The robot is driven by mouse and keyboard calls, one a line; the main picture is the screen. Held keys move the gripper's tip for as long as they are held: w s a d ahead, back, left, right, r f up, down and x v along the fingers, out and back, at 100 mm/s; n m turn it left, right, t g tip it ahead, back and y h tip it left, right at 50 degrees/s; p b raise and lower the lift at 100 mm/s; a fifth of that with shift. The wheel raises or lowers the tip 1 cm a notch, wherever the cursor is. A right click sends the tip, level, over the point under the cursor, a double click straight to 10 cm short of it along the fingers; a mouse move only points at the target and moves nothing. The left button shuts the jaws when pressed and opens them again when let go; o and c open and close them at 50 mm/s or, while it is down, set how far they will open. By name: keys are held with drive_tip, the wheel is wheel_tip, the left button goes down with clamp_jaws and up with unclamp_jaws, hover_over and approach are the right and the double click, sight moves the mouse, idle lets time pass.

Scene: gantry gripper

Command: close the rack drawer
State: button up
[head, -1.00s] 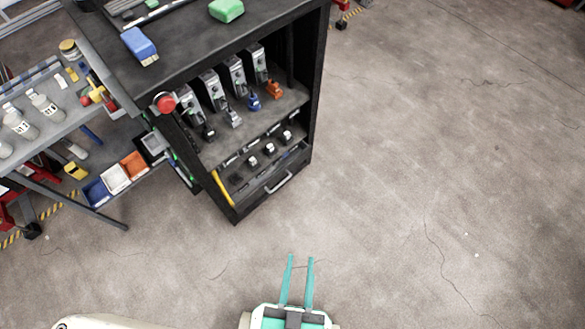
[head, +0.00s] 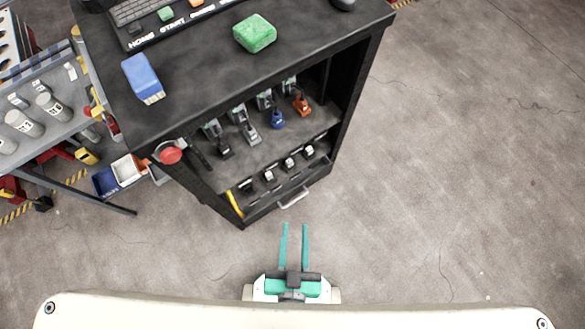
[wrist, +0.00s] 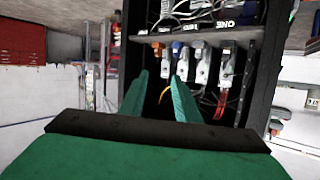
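The black rack (head: 355,100) stands at upper centre in the head view. Its drawer front is at the bottom of its open face, with a pale bar handle (head: 294,198) sticking out. I cannot tell how far out the drawer is. My gripper (head: 295,228) has two teal fingers, parallel and apart, with nothing between them. They point at the rack, just short of the handle in the picture, and no contact shows. In the wrist view my gripper (wrist: 159,84) is also open, against the rack interior, which appears upside down; the handle cannot be made out there.
The rack top holds a green block (head: 255,33), a blue block (head: 142,78) and a keyboard. A red button (head: 170,153) sticks out at its left corner. A grey cart (head: 50,140) with bottles stands left. The floor at right is clear.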

drive_tip(key=w+f+m+g, duration=0.2)
drive_tip(key=w+f, duration=0.1)
drive_tip(key=f, duration=0.6)
drive_tip(key=w+f+m+g, duration=0.2)
drive_tip(key=w+f, duration=0.1)
drive_tip(key=f, duration=0.7)
drive_tip(key=w+f+m+g, duration=0.1)
drive_tip(key=w+f+g, duration=0.25)
drive_tip(key=f, duration=0.55)
drive_tip(key=m+g+y, duration=0.1)
drive_tip(key=m+g, duration=0.4)
approach(297, 199)
drive_tip(key=shift+w+a+f, duration=0.1)
drive_tip(key=shift+w+f, duration=0.15)
drive_tip(key=shift+f, duration=1)
drive_tip(key=shift+w+f, duration=0.2)
drive_tip(key=shift+f, duration=1)
drive_tip(key=shift+w+a+f, duration=0.1)
drive_tip(key=shift+w+f, duration=0.15)
drive_tip(key=shift+f, duration=1)
clamp_jaws()
